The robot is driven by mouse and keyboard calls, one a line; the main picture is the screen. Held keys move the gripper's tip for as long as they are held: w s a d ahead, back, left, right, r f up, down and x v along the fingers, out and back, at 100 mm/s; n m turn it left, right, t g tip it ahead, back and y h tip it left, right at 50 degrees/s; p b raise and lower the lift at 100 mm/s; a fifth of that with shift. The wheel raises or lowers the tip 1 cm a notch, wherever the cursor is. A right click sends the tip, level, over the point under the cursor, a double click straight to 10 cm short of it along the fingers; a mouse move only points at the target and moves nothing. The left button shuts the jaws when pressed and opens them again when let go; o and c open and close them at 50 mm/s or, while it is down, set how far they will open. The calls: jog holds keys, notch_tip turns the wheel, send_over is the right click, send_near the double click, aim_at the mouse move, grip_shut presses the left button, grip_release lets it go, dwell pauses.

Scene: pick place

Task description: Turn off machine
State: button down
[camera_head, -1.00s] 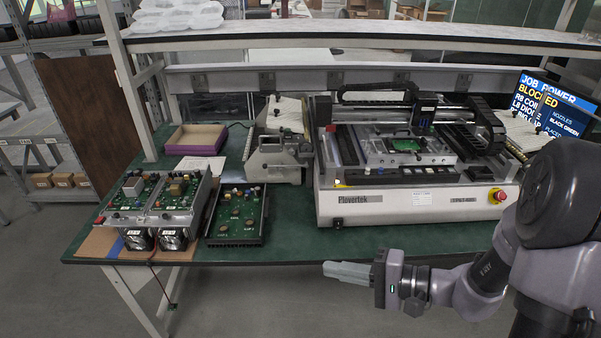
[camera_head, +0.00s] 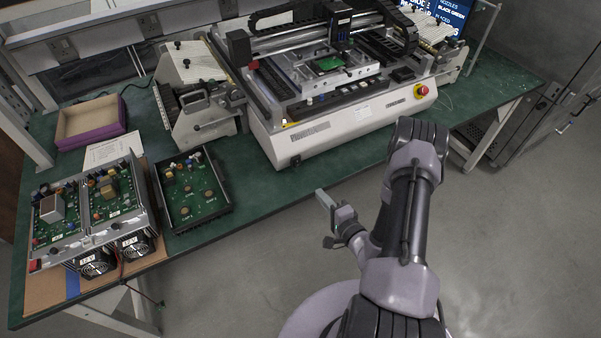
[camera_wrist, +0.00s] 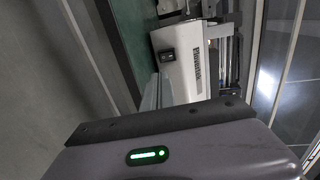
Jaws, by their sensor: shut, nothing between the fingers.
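The white pick-and-place machine (camera_head: 335,128) stands on the green bench, a green circuit board on its bed. A red emergency button (camera_head: 421,91) on a yellow base sits at its front right corner. A small black switch (camera_head: 296,160) is low on the front panel's left end. The wrist view shows the machine's white front panel (camera_wrist: 182,72) turned sideways, with the black switch (camera_wrist: 167,57) on it. My gripper (camera_head: 321,196) is shut and empty, in front of the bench edge and apart from the machine. Its fingers (camera_wrist: 158,92) point toward the panel in the wrist view.
Left of the machine are a feeder unit (camera_head: 197,95), an open circuit tray (camera_head: 192,190), a twin power supply (camera_head: 90,215) and a purple-sided box (camera_head: 90,122). A monitor (camera_head: 450,18) stands at the back right. Floor in front is clear.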

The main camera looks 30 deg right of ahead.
aim_at(301, 179)
jog(key=w+b, duration=0.1)
jog(key=w, duration=0.3)
jog(key=w+f+b, duration=0.1)
jog(key=w, duration=0.3)
jog(key=w+f+b, duration=0.1)
jog(key=w, duration=0.3)
jog(key=shift+w+a, duration=0.35)
jog(key=shift+w, duration=0.05)
jog(key=shift+f, duration=0.1)
jog(key=shift+w+f+b, duration=0.15)
jog(key=shift+w+b, duration=0.05)
jog(key=shift+b, duration=0.15)
